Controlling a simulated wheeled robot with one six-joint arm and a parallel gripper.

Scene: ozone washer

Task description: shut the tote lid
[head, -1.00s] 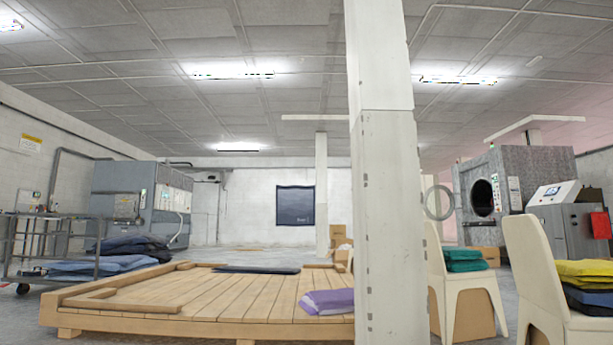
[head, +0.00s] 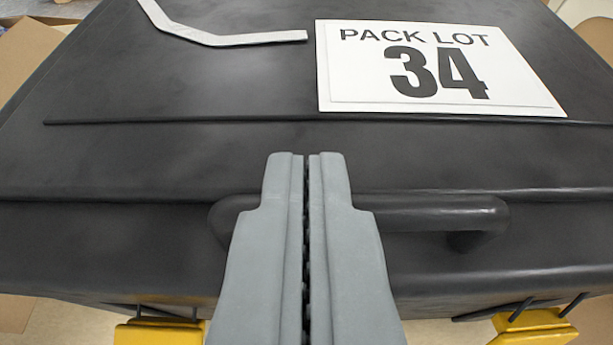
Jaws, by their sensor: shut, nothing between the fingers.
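The dark grey tote lid (head: 170,160) fills most of the view and looks broad and flat. A white label reading "PACK LOT 34" (head: 440,68) is on its upper right. A dark bar handle (head: 440,213) runs across near its front edge. My gripper (head: 307,156) is shut and empty, its fingers together in front of the lid and covering the handle's middle. I cannot tell whether the fingers touch the lid. Yellow latches (head: 160,332) show below the front edge at left and right (head: 535,327). The tote's body is mostly hidden, and I cannot tell whether the lid is fully seated.
A pale bent strip (head: 215,36) lies on the lid's upper left. Brown cardboard (head: 25,50) shows past the lid's left corner, and more at the upper right (head: 597,35). A pale floor shows below the front edge.

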